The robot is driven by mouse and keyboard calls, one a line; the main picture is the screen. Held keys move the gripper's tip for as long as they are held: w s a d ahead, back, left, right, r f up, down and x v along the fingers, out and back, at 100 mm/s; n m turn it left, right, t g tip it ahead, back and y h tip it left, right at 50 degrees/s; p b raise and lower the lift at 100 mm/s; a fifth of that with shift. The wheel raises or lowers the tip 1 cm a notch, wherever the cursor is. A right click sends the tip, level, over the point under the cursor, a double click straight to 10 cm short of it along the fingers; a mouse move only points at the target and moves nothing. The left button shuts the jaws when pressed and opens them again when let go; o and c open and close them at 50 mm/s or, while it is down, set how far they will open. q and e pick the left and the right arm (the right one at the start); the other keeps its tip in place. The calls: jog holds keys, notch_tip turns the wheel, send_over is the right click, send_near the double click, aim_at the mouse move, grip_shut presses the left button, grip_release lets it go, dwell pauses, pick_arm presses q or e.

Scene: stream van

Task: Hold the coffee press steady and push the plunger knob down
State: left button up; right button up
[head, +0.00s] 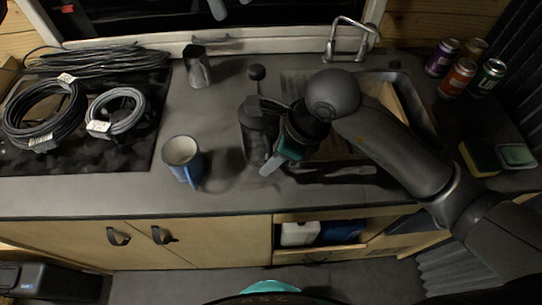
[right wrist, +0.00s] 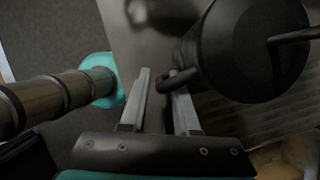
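The coffee press (head: 254,143) stands upright on the grey counter, dark, with its round black plunger knob (head: 256,72) raised above the lid on a thin rod. My right gripper (head: 272,158) is beside the press, low on its right side, and partly hides it. In the right wrist view the dark press (right wrist: 258,48) fills the upper right. The tip of its curved handle (right wrist: 176,80) reaches between the two parted fingers of my right gripper (right wrist: 161,82); a gap shows, and firm contact is not visible. My left gripper is not in view.
A blue mug (head: 183,160) stands left of the press, and a metal cup (head: 197,66) stands behind it. The sink and tap (head: 350,38) lie to the right. Several cans (head: 459,77) and a sponge (head: 479,158) are at far right. Coiled cables (head: 45,115) lie at left.

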grip_shut()
dwell(0.8)
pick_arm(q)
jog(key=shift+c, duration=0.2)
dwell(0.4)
